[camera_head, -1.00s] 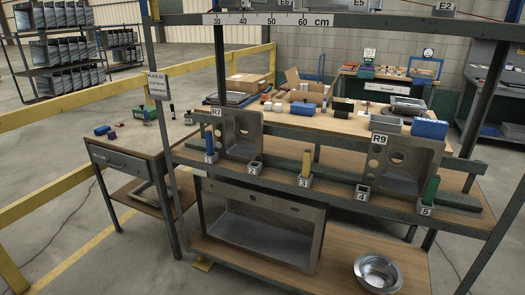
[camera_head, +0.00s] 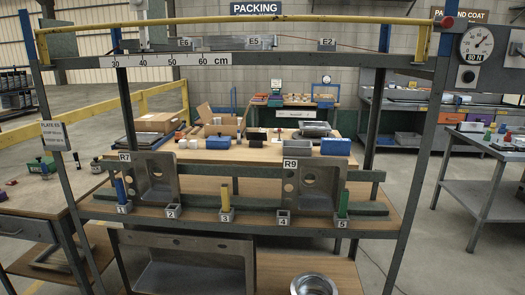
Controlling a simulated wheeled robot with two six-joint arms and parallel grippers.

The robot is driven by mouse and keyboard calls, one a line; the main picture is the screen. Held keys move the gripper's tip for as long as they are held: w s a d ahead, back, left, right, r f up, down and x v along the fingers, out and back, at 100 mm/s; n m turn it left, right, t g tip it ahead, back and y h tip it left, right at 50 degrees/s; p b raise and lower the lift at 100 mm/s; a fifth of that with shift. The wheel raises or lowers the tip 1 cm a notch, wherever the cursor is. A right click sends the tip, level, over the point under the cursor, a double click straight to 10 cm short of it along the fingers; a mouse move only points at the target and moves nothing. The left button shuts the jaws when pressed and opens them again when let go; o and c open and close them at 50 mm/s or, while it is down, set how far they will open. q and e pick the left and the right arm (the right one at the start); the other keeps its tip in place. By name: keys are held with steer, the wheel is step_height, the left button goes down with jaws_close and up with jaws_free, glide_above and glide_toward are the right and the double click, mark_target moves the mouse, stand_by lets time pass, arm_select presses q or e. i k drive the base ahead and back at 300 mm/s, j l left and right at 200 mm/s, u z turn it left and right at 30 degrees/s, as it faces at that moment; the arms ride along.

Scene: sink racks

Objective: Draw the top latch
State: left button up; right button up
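Neither of my grippers is in view. A yellow bar (camera_head: 240,18) runs across the top of the rack between two blue uprights. A red knob (camera_head: 447,21) sits at the top right end of the rack, beside a round dial gauge (camera_head: 476,44) with an 80 N label. No part is marked as the latch, so I cannot tell for sure which it is. On the rack's shelf stand a metal sink marked R7 (camera_head: 155,178) and another marked R9 (camera_head: 317,183).
Numbered holders line the shelf front. A blue peg (camera_head: 120,190), a yellow peg (camera_head: 225,198) and a green peg (camera_head: 343,204) stand in holders 1, 3 and 5. A larger sink (camera_head: 185,268) and a metal bowl (camera_head: 313,285) are below. A side table (camera_head: 30,200) stands left.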

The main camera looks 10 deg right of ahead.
mark_target(447, 22)
steer(key=z, duration=1.3)
